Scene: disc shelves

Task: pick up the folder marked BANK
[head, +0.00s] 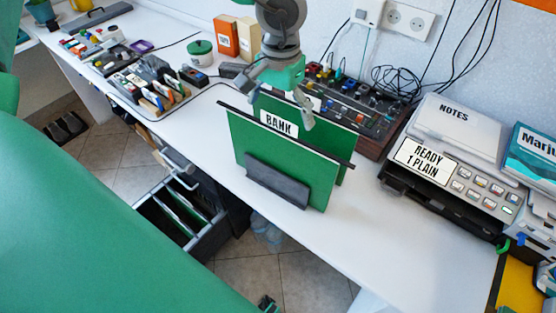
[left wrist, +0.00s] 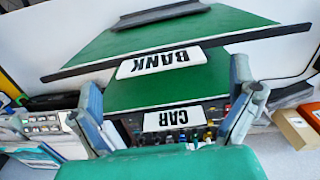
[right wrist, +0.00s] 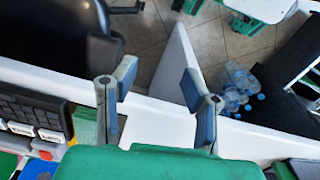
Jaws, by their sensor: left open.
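The green BANK folder (head: 285,160) stands upright in a dark grey holder (head: 277,182) on the white desk, with a white BANK label (head: 279,123) near its dark top bar. A second green folder (head: 335,132) stands behind it; its label reads CAR (left wrist: 172,121) in the left wrist view. My left gripper (head: 278,104) is open above the folders' top edges, its fingers spread. The left wrist view shows the BANK folder (left wrist: 175,42) beyond the open fingers, with nothing held. My right gripper (right wrist: 158,86) is open and empty, over the desk edge and floor in its wrist view.
A printer (head: 455,175) with a NOTES stack stands to the right. A device with knobs (head: 365,115) and loose cables is behind the folders. An open drawer (head: 185,215) is below the desk.

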